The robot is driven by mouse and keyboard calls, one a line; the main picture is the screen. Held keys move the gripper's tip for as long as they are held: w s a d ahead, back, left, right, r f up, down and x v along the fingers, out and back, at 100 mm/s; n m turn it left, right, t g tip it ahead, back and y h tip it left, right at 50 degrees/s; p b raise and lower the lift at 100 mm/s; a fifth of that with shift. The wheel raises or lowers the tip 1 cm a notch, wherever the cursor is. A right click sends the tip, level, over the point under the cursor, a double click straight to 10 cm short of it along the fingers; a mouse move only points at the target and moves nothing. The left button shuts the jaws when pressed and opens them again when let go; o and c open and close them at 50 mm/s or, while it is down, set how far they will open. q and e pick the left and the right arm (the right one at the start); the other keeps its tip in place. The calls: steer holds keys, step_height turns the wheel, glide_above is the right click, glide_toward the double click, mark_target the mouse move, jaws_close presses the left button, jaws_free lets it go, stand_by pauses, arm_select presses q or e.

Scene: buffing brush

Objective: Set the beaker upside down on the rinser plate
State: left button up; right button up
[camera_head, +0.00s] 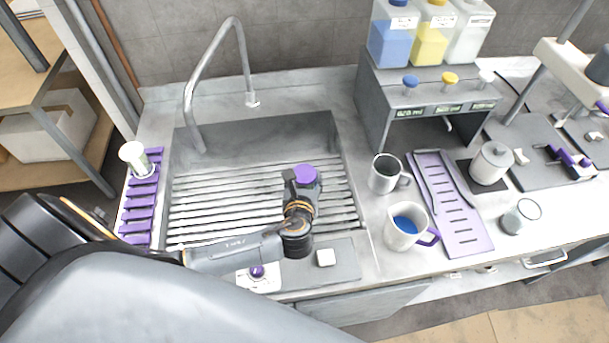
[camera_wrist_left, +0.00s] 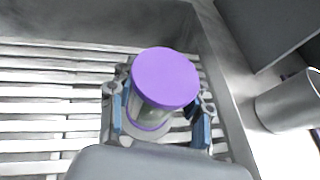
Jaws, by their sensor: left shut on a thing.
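My left gripper (camera_head: 303,186) is shut on the beaker (camera_head: 306,175), a clear cylinder with a purple disc facing up and a purple ring lower down. The beaker also shows in the left wrist view (camera_wrist_left: 165,80), between the two blue-padded fingers of my left gripper (camera_wrist_left: 162,125). It is over the right part of the slatted sink. A small pale plate with a purple knob (camera_head: 257,271), which looks like the rinser plate, is at the sink's front edge, partly hidden by my left arm. My right gripper is not in view.
A tall faucet (camera_head: 236,35) arches over the sink (camera_head: 215,205). Right of the sink stand a steel mug (camera_head: 384,178), a white jug with blue contents (camera_head: 403,238) and a purple slotted tray (camera_head: 462,210). A purple rack (camera_head: 140,205) is at left.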

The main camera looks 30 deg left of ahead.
arm_select(q)
steer(key=shift+f, duration=0.5)
stand_by(0.3)
steer(key=o, duration=1.3)
steer(key=shift+c, duration=0.2)
steer(key=shift+s, duration=0.1)
steer(key=v, duration=1.2)
